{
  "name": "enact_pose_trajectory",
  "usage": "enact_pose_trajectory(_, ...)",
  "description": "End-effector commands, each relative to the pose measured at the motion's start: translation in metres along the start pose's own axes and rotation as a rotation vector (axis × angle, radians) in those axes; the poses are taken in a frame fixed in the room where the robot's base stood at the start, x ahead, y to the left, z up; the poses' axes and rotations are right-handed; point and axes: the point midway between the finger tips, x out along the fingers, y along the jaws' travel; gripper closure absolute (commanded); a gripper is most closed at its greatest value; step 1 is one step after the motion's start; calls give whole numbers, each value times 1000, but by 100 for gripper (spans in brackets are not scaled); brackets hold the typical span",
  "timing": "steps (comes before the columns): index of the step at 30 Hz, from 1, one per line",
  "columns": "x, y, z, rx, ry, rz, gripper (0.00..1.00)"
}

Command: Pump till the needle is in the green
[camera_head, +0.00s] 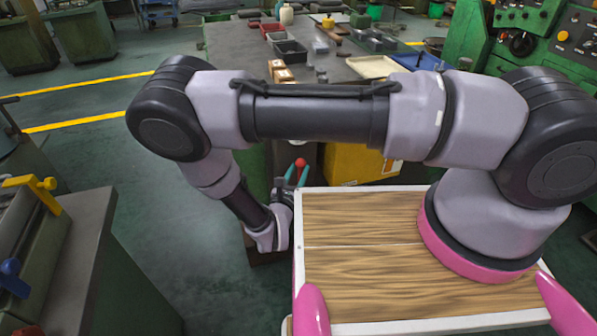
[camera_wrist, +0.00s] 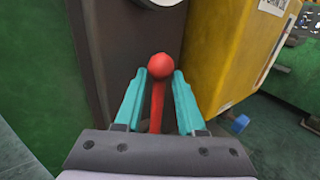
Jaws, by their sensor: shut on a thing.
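A red pump lever with a ball knob (camera_wrist: 158,68) stands between the two teal fingers of my gripper (camera_wrist: 160,84) in the wrist view. The fingers are shut on the red lever just below the knob. In the head view, the red knob (camera_head: 300,162) shows above my gripper (camera_head: 296,176), just beyond the far left corner of the wooden top. A round pale-rimmed part (camera_wrist: 165,3), perhaps the gauge, is cut off at the top of the wrist view. No needle or green zone can be seen.
A yellow box-shaped body (camera_wrist: 215,50) stands close right of my gripper in the wrist view. A dark green panel (camera_wrist: 35,70) is on the left. A long workbench (camera_head: 235,60) with trays and small parts lies behind.

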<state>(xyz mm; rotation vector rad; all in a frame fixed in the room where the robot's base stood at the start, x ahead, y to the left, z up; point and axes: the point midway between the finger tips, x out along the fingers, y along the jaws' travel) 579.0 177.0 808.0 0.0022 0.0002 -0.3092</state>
Motion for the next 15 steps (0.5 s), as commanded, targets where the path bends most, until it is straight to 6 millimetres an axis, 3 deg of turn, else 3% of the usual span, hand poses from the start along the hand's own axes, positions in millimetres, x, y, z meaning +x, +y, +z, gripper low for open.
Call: enact_pose_trajectory(15,-8,10,-2,-75,-52,5,100)
